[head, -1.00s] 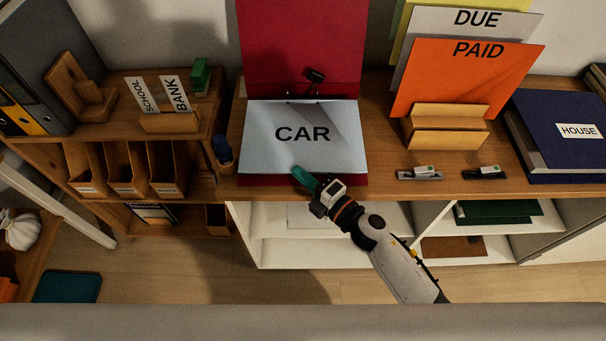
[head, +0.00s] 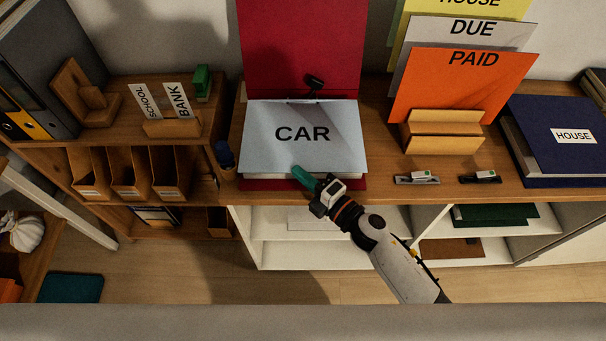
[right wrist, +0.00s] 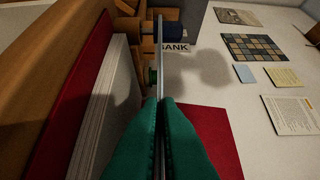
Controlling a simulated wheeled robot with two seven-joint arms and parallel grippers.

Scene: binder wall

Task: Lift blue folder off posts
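The light blue folder (head: 270,150) marked CAR lies over a white paper stack in an open red binder (head: 300,50). My right gripper (head: 304,177) has green fingertips at the folder's front edge. In the right wrist view its fingers (right wrist: 164,110) are shut on the folder, seen edge-on as a thin strip (right wrist: 160,55). There the paper stack (right wrist: 104,110) is apart from the folder, with a gap between. A black clip-like part (head: 314,82) stands by the folder's back edge. The posts are not clear to see. My left gripper is out of view.
A wooden sorter (head: 443,135) with orange, grey and yellow folders stands right of the binder.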

